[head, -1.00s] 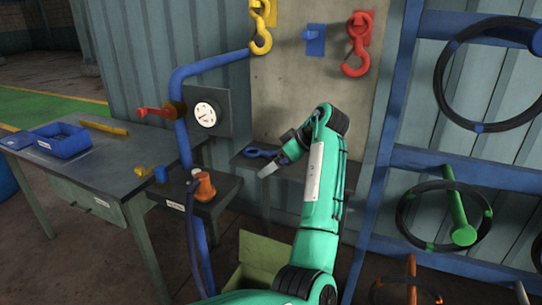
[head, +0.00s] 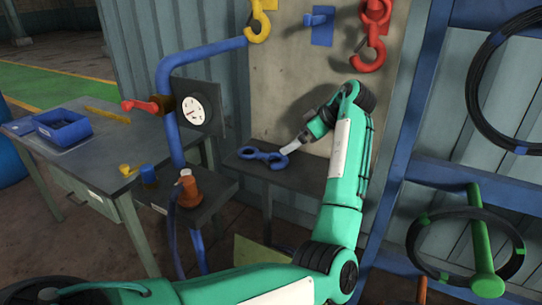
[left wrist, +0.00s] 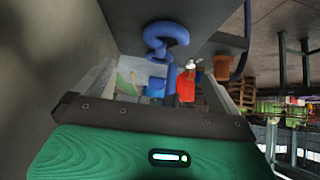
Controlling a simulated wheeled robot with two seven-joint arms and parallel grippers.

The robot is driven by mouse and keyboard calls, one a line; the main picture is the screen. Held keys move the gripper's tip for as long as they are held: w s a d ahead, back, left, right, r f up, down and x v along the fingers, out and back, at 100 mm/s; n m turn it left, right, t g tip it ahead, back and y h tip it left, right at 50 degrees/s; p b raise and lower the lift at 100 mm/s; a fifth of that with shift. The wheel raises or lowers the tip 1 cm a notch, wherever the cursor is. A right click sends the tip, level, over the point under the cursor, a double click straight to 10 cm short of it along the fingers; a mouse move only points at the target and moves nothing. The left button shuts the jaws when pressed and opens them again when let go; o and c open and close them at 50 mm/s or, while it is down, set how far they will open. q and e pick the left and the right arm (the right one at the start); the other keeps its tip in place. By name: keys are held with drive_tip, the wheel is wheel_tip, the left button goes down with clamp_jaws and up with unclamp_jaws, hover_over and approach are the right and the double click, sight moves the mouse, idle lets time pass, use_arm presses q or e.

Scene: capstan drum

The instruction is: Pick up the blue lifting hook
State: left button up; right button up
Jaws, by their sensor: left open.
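The blue lifting hook (head: 262,156) lies flat on a dark shelf (head: 300,178) against the wall. In the left wrist view the blue hook (left wrist: 160,38) shows beyond the fingers, near the top middle. My left gripper (head: 287,149) is at the hook's right end, just above the shelf. In the left wrist view my left gripper (left wrist: 162,90) has its fingers spread apart with nothing held between them. Whether a finger touches the hook cannot be told. My right gripper is not in view.
A yellow hook (head: 258,22) and a red hook (head: 372,45) hang on the board above, beside an empty blue peg (head: 320,22). A blue pipe (head: 168,90) and a gauge (head: 198,108) stand left of the shelf. A blue rack (head: 402,150) with coils is at right.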

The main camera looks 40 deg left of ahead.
sight(270, 156)
use_arm(q)
drive_tip(key=x, duration=0.5)
drive_tip(key=shift+s+p+x, duration=0.15)
drive_tip(key=shift+p+x, duration=0.2)
drive_tip(key=shift+x, duration=1)
drive_tip(key=shift+s+p+x, duration=0.2)
drive_tip(key=shift+p+x, duration=0.15)
drive_tip(key=shift+x, duration=0.95)
drive_tip(key=shift+d, duration=0.1)
drive_tip(key=c, duration=1.7)
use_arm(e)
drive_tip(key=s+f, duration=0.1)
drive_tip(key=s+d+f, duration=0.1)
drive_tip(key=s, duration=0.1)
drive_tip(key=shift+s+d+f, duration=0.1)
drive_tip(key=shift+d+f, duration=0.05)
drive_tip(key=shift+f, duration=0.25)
use_arm(q)
drive_tip(key=shift+r, duration=0.15)
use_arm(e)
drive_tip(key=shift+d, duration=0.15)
